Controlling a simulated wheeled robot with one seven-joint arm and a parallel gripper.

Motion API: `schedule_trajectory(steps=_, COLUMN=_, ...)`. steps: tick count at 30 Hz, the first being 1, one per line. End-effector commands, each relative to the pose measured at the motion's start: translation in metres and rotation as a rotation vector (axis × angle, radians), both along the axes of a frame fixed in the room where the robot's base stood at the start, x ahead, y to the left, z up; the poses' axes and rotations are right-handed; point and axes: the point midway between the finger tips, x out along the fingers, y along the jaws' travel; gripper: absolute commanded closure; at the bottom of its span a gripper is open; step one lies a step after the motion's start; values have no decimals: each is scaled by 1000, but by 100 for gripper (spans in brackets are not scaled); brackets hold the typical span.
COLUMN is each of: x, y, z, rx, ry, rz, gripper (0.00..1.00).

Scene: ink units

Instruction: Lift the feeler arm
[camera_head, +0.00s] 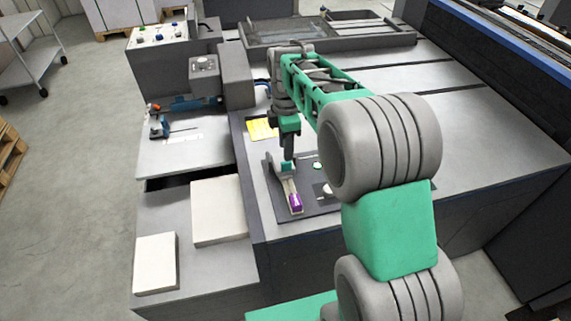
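My gripper (288,158) points down over the dark mat, small in the head view. Its fingertips are at or just above a beige bar with a purple end (296,202) and a green part at its upper end. I cannot tell whether they touch it or how wide they are open. At the left, on a light grey plate, stands a small blue device with a thin dark rod (182,129) reaching right. A blue bar with an orange-red tip (187,104) lies behind it. I cannot tell for sure which of these parts is the feeler arm.
The dark mat (271,190) also holds a teal disc (317,166) and a white piece. A yellow note (262,129) lies behind it. Two pale blocks (218,210) sit at the left front. A control box with buttons (157,34) stands behind. My arm hides the mat's right side.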

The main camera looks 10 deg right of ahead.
Motion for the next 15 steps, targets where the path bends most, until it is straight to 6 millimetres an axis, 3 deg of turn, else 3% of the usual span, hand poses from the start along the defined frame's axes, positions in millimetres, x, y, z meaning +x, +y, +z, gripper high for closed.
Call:
schedule_trajectory(steps=9, x=-1, y=0, z=-55, rx=0, ry=1, rz=-3, gripper=63)
schedule_trajectory(steps=15, x=-1, y=0, z=-69, rx=0, ry=-3, rz=-3, gripper=63)
